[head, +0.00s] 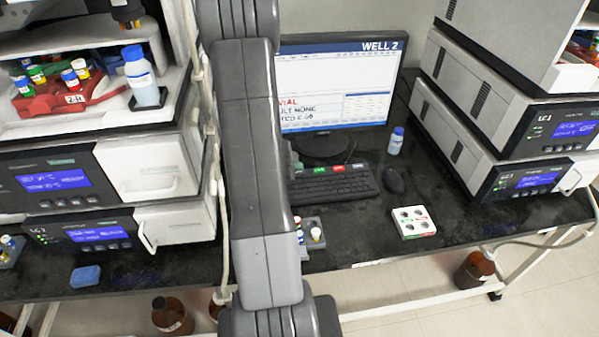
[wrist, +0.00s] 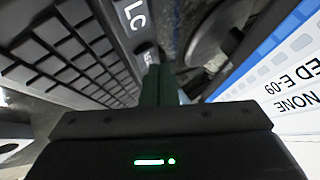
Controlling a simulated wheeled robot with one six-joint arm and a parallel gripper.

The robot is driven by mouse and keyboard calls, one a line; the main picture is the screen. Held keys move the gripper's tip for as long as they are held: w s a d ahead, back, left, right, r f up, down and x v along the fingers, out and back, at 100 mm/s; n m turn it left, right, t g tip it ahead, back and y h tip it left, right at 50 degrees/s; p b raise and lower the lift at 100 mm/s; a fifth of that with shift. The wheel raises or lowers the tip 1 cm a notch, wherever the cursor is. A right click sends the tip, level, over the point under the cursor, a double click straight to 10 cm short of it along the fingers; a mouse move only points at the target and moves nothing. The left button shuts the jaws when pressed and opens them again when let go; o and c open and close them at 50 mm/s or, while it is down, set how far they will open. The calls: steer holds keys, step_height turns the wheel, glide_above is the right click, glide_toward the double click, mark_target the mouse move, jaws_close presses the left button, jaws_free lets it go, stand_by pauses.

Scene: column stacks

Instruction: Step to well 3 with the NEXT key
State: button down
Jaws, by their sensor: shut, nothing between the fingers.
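The monitor (head: 340,90) stands at the back of the bench and reads "WELL 2" at its top right; my arm hides its left part. The black keyboard (head: 345,190) lies in front of it, with green, red and white keys along its back edge. I cannot read which is NEXT. In the wrist view the keyboard (wrist: 60,45) is at the left, with a white lettered key (wrist: 132,18) near the top. My gripper (wrist: 160,72) is shut and empty, its dark green fingers pointing at the keyboard's edge row. Contact with a key cannot be told.
A mouse (head: 394,181) lies right of the keyboard, and a white block with round wells (head: 414,222) lies in front of it. A small bottle (head: 396,142) stands beside the monitor. Instrument stacks rise on both sides. The bench between the white block and right stack is clear.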

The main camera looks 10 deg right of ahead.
steer(key=shift+f, duration=0.4)
steer(key=shift+r, duration=0.15)
stand_by(0.5)
steer(key=shift+r+p, duration=0.75)
steer(key=shift+p, duration=0.2)
step_height(320, 180, up, 5)
steer(key=p, duration=0.5)
steer(key=shift+p, duration=0.35)
steer(key=shift+f+b, duration=0.2)
steer(key=shift+b, duration=0.1)
stand_by(0.9)
step_height(320, 180, down, 2)
steer(key=shift+f+b, duration=0.2)
steer(key=shift+b, duration=1.95)
